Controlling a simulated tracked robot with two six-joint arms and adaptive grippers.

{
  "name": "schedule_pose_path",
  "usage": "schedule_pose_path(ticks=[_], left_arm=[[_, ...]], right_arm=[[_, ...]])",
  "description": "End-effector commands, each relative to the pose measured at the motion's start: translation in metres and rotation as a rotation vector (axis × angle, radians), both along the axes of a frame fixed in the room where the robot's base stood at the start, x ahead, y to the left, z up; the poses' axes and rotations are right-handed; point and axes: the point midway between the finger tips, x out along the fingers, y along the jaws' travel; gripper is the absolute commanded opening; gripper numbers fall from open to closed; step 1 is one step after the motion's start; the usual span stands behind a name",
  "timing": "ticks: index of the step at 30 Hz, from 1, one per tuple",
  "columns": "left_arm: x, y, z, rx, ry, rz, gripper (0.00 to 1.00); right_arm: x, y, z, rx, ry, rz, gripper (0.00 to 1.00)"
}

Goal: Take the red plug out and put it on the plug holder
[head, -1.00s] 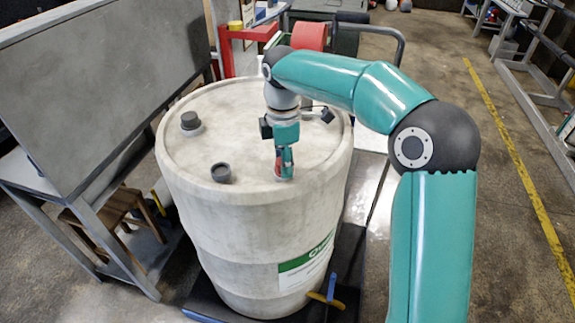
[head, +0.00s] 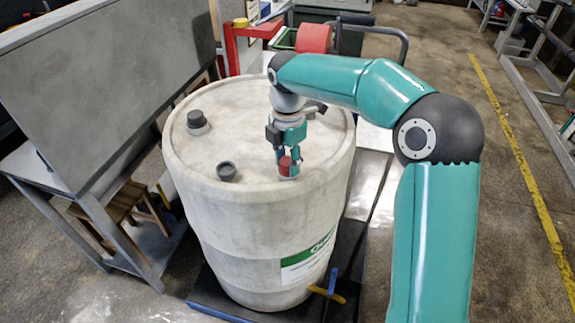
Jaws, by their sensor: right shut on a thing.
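A large off-white drum (head: 240,220) stands upright in the middle of the head view. The red plug (head: 285,165) is at the front right of the drum's top, over a pale round collar. My right gripper (head: 290,162) points down from above and is shut on the red plug. The fingers partly hide it, and I cannot tell whether it is still seated in the opening. My left gripper is not in view. A red stand (head: 252,32) is behind the drum; I cannot tell whether it is the plug holder.
Two dark caps, one at the back left (head: 197,121) and one at the front (head: 227,171), stand on the drum top. A grey panelled bench (head: 110,75) is close on the left. A cart with a red roll (head: 314,38) is behind.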

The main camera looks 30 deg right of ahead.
Motion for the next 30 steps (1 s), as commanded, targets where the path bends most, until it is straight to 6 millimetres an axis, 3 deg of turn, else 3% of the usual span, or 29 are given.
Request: schedule_pose_path(ticks=[5, 15, 26, 30], left_arm=[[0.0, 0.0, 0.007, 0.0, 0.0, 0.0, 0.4], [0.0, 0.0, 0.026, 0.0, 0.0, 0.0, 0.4], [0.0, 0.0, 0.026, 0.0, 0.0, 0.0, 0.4], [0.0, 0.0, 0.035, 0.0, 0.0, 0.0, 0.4]], right_arm=[[0.0, -0.001, 0.003, -0.002, -0.001, 0.068, 0.03], [0.0, -0.001, 0.002, -0.002, 0.0, 0.428, 0.03], [0.0, -0.001, 0.001, -0.003, -0.001, 0.458, 0.03], [0.0, -0.001, 0.003, -0.002, 0.001, 0.561, 0.03]])
